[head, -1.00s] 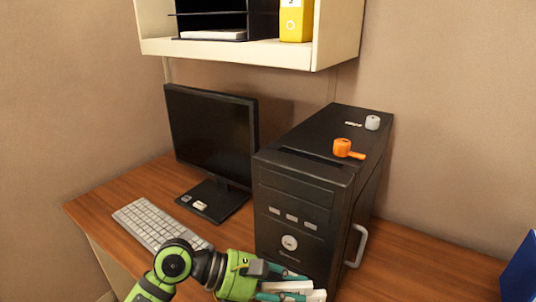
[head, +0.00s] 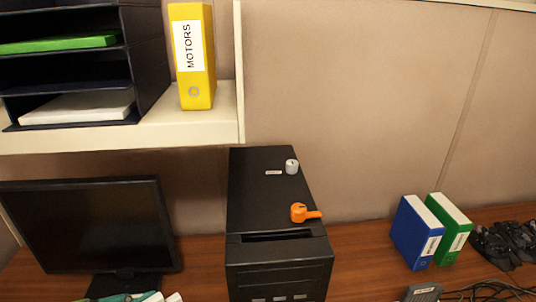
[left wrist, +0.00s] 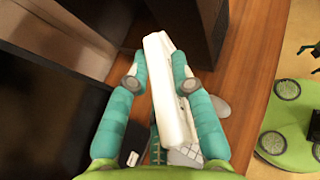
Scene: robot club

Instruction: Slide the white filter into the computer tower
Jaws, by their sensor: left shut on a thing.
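The white filter (left wrist: 170,95) is a long pale bar, held between the teal fingers of my left gripper (left wrist: 160,80) in the left wrist view. In the head view only the teal fingertips (head: 145,297) and a bit of white show at the bottom edge, in front of the monitor and left of the tower. The black computer tower (head: 268,190) stands upright on the desk. A dark slot (head: 278,236) opens in its top near the front. The filter is apart from this slot. My right gripper is not in view.
An orange latch (head: 300,213) and a grey knob (head: 291,166) sit on the tower's top. The monitor (head: 90,225) stands left of it. Blue (head: 416,232) and green (head: 449,228) binders and black cables (head: 505,245) are at the right. A shelf (head: 150,128) overhangs the monitor.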

